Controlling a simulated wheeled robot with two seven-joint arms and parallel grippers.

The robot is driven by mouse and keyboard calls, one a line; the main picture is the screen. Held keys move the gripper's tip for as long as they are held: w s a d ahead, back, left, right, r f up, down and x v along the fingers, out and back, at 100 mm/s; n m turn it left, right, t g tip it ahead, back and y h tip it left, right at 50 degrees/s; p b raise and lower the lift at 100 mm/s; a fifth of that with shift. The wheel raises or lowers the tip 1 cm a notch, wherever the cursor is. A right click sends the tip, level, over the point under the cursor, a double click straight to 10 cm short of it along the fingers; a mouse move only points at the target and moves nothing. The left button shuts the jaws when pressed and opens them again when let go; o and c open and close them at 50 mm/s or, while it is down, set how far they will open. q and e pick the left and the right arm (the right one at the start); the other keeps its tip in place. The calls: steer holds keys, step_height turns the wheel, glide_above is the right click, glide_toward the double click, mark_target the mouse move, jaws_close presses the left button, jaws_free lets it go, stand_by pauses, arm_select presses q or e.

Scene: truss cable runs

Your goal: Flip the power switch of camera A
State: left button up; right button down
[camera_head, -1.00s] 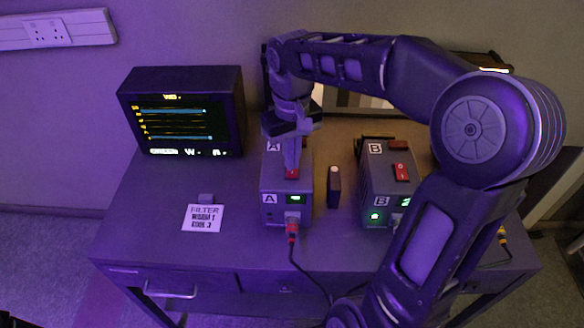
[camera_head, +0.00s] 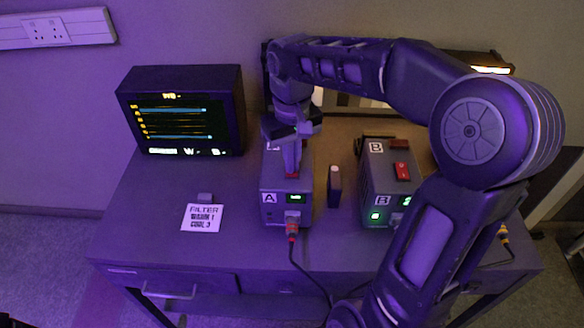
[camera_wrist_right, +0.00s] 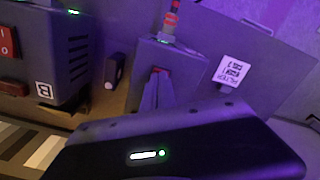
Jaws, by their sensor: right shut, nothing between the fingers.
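Camera A (camera_head: 287,204) is a grey box marked A on the table, with a small lit green display on its front. A red power switch (camera_head: 291,175) sits on its top, mostly hidden by my fingers. My right gripper (camera_head: 292,168) points down with its fingers shut and empty, the tips at the switch. In the right wrist view the shut fingers (camera_wrist_right: 152,98) reach the red switch (camera_wrist_right: 158,70) on camera A (camera_wrist_right: 182,64). I cannot tell whether they touch or which way the switch is set. My left gripper is not in view.
Camera B (camera_head: 375,190), with its own red switch (camera_head: 402,171), stands to the right. A small dark upright block (camera_head: 334,187) stands between the boxes. A monitor (camera_head: 183,112) and a filter card (camera_head: 202,217) are on the left. A cable (camera_head: 298,262) hangs from camera A's front.

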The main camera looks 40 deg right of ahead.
steer(key=shift+f, duration=0.35)
steer(key=shift+r, duration=0.1)
step_height(320, 180, up, 7)
steer(key=p, duration=0.5)
stand_by(0.3)
stand_by(0.5)
